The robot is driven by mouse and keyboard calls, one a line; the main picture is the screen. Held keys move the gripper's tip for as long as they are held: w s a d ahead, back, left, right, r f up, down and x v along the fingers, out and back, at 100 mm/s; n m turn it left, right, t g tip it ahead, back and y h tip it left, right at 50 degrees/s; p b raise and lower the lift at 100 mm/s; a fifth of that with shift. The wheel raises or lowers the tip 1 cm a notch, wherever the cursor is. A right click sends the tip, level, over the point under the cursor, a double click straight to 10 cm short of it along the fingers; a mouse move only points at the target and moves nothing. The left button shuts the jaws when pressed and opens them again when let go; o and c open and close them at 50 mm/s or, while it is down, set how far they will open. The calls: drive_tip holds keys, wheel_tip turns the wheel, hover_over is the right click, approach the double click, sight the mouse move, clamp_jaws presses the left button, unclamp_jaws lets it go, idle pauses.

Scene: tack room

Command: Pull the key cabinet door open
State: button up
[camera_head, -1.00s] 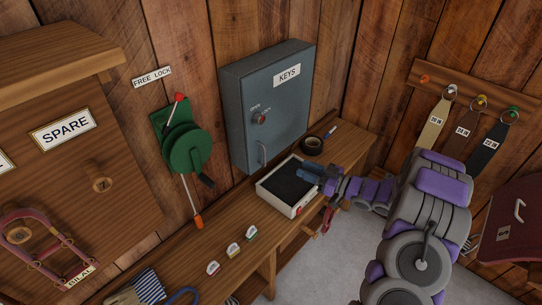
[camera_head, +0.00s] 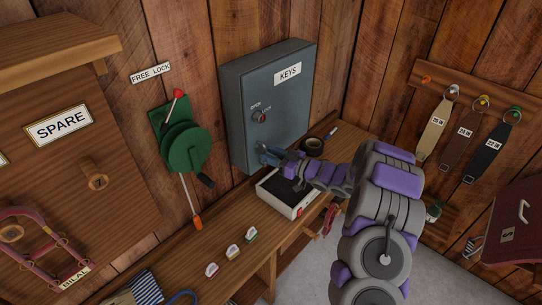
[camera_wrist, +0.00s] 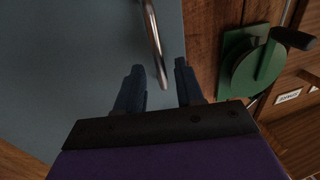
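The grey-blue key cabinet (camera_head: 262,90) hangs on the wooden wall with its door shut and a KEYS label (camera_head: 288,74). A red knob (camera_head: 261,117) sits on the door between OPEN and LOCK markings. The metal door handle (camera_wrist: 155,45) is a vertical bar that shows in the wrist view; in the head view my gripper mostly hides it. My gripper (camera_head: 264,152) is at the lower left of the door. In the wrist view my gripper (camera_wrist: 160,85) is open, with its fingers on either side of the handle's lower end. I cannot tell whether they touch it.
Below the cabinet, a bench carries a white box with a dark top (camera_head: 298,212), a tape roll (camera_head: 312,146) and several small tags. A green crank reel (camera_head: 186,141) is on the wall left of the cabinet. Straps (camera_head: 437,128) hang at right.

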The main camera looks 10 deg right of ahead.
drive_tip(key=shift+c, duration=0.4)
clamp_jaws()
drive_tip(key=shift+r, duration=0.1)
idle(1.0)
